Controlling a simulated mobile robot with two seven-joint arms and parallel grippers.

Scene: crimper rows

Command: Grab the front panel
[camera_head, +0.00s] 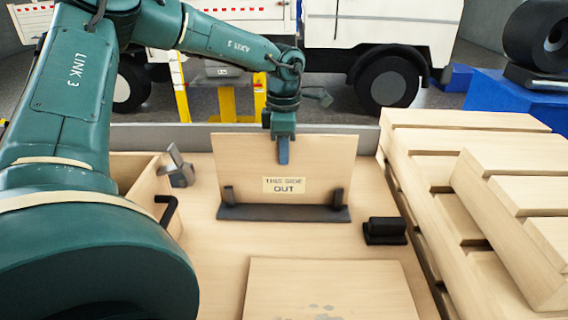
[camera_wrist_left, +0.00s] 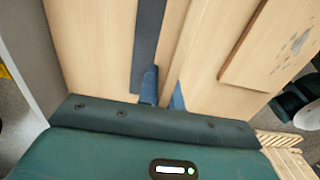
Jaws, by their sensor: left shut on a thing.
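The front panel (camera_head: 236,157) is a light wooden board with a label reading "THIS SIDE OUT". It stands upright in a dark stand (camera_head: 283,213) with two short posts in front of its lower edge. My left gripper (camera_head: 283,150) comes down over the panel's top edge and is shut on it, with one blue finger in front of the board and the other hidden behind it. In the left wrist view, the blue fingers (camera_wrist_left: 163,92) lie on either side of the panel's edge, and the dark stand strip shows beyond. My right gripper is not in view.
Slatted wooden pallets (camera_head: 460,150) are stacked on the right. A small black block (camera_head: 385,231) lies right of the stand. A flat wooden board (camera_head: 330,290) lies in front. An open wooden box (camera_head: 143,190) with a black handle stands at left.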

